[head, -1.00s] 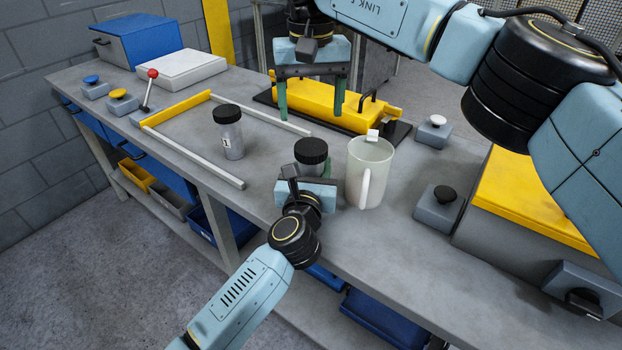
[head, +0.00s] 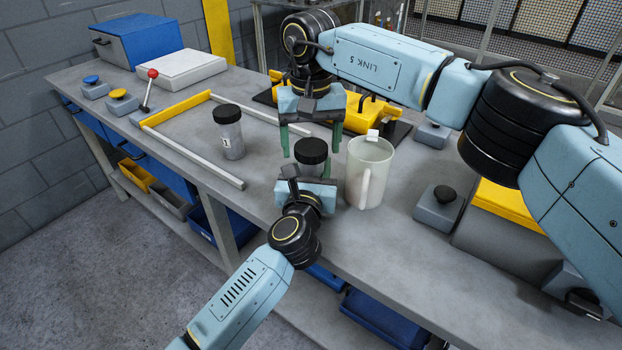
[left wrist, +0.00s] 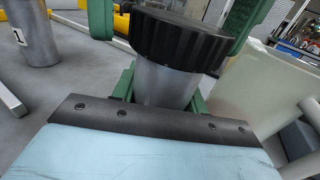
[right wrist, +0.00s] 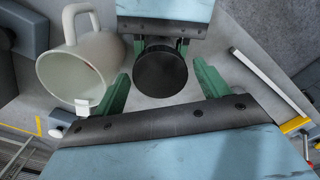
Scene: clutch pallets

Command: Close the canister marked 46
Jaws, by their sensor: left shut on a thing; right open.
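A grey canister with a black ribbed lid (head: 311,151) stands on the bench beside the mug. Its number is hidden from these views. In the left wrist view its grey body (left wrist: 166,84) is between my left fingers, with the black lid on top. My left gripper (head: 309,178) is shut on the canister body from the front. My right gripper (head: 310,140) points down, open, with its green fingertips around and above the lid. In the right wrist view the round lid top (right wrist: 160,71) lies between the open right fingers.
A pale mug (head: 369,172) with a white block at its rim stands close to the right of the canister. A second canister, marked 1 (head: 229,132), stands to the left by a yellow and white frame (head: 195,155). A yellow fixture (head: 365,111) lies behind.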

